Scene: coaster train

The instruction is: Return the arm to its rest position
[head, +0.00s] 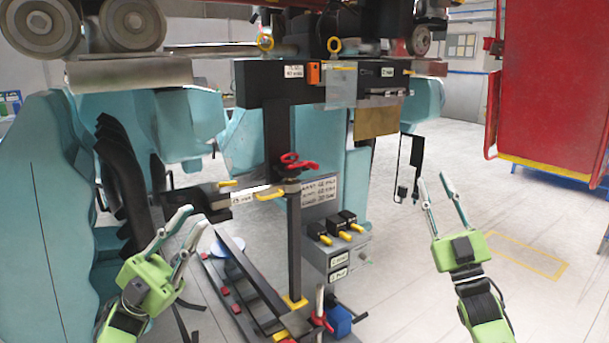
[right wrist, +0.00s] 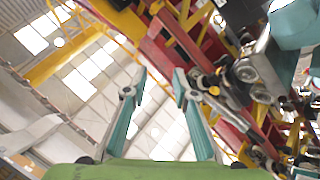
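My left gripper (head: 180,234) is at the lower left in the head view, in front of the teal seat shells. Its two fingers are apart and nothing shows between them. My right gripper (head: 433,182) is at the right in the head view, pointing up over bare floor. Its fingers are spread wide and empty. The right wrist view also shows the open right gripper (right wrist: 157,84), with the ceiling and red and yellow structure beyond it. Neither gripper visibly touches anything.
A black post carries a red-handled part (head: 298,162). A grey box (head: 338,250) with yellow-tipped black switches stands beside it. Teal seats (head: 35,190) fill the left, and wheels (head: 133,22) hang above. A red panel (head: 556,85) is at upper right. Floor at right is clear.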

